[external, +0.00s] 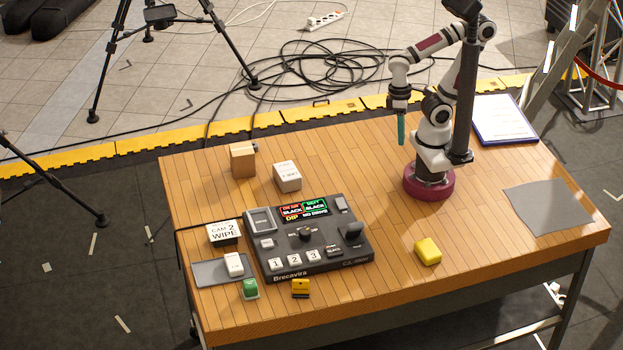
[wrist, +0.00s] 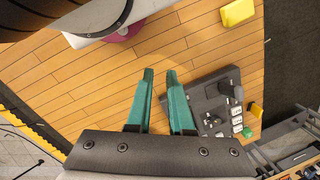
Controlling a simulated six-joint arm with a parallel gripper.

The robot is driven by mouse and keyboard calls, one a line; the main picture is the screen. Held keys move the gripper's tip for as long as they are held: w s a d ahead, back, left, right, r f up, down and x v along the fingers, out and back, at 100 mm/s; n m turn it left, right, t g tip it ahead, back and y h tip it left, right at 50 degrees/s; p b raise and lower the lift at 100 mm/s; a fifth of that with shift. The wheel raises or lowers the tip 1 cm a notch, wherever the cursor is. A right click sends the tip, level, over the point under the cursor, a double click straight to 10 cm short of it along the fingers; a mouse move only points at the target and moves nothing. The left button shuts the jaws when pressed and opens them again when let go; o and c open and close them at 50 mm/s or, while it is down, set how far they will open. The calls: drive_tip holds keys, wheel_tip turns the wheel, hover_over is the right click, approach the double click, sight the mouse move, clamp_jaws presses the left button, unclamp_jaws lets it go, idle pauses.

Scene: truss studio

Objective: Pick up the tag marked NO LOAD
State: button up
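I cannot read NO LOAD on any object. A sign (external: 224,232) reads CAM 2 WIPE and stands left of the dark switcher panel (external: 330,262). A small yellow piece with a dark band (external: 300,288) is at the panel's front edge; its marking is too small to read. It also shows in the wrist view (wrist: 256,109). A white block with small print (external: 287,176) is behind the panel. My gripper (external: 402,144) has teal fingers and hangs above the back of the table, apart from all these. In the wrist view the fingers (wrist: 160,74) are parted with nothing between them.
A yellow block (external: 428,251) lies right of the panel. A green piece (external: 250,288) and a white piece (external: 234,265) are at the front left, near a grey mat (external: 208,272). A brown box (external: 243,159) stands behind. A clipboard (external: 504,120) lies back right. The table's middle is clear.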

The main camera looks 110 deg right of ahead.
drive_tip(key=o, duration=0.4)
drive_tip(key=w+d+n+g+h, duration=0.1)
drive_tip(key=w+n+h, duration=0.2)
drive_tip(key=w+n, duration=0.2)
drive_tip(key=n+t+h, duration=0.3)
drive_tip(key=n+t, duration=1.1)
drive_tip(key=n, duration=1.9)
hover_over(301, 293)
drive_tip(key=s+a, duration=0.4)
drive_tip(key=s, duration=0.9)
drive_tip(key=f, duration=1.5)
drive_tip(key=shift+s, duration=0.2)
drive_tip(key=x, duration=1.5)
drive_tip(key=shift+d+r, duration=0.15)
drive_tip(key=shift+r, duration=0.1)
